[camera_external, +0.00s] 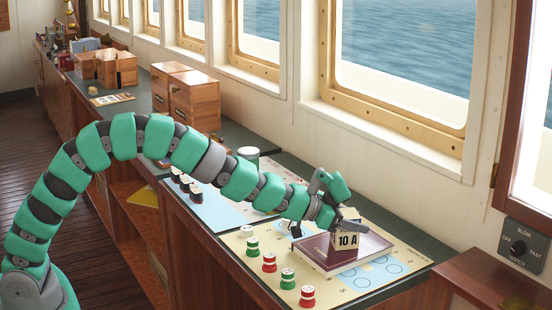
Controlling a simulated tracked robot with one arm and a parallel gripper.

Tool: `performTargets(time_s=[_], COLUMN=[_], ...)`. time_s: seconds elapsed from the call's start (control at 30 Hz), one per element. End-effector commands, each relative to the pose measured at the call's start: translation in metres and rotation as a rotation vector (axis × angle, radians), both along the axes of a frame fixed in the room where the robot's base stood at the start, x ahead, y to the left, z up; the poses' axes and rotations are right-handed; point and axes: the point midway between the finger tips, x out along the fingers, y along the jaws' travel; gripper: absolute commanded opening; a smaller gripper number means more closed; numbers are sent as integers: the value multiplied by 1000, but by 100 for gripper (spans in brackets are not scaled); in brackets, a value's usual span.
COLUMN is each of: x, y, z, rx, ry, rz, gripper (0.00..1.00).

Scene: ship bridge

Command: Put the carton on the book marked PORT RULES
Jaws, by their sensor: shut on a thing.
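My gripper (338,222) is at the end of my green and grey arm, low over the counter. The carton is upright above a dark maroon book (318,254) that lies flat on the chart. The carton's lower edge appears at or very near the book's cover; I cannot tell whether it touches. The book's title cannot be read from here, and part of its cover is hidden behind the carton and my gripper.
Red pieces (269,262) and green pieces (252,246) stand left of the book on the yellow-bordered chart (387,287). Wooden drawer boxes (194,105) stand farther back. A wiper switch panel (523,245) is at the right. The window wall bounds the counter's far side.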

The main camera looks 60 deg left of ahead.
Motion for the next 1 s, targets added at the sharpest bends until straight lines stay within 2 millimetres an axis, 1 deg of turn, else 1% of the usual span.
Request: performTargets(time_s=[0.03, 0.1, 0.4, 0.57, 0.67, 1.0], x=[0, 0, 0, -6, -15, -55], y=[0, 0, 0, 3, 7, 23], z=[0, 0, 1, 6, 10, 26], rx=[0, 0, 0, -2, -2, 0], ry=[-1, -1, -1, -4, -2, 1], rz=[0, 0, 0, 0, 0, 0], gripper=[60, 76, 76, 76, 76, 76])
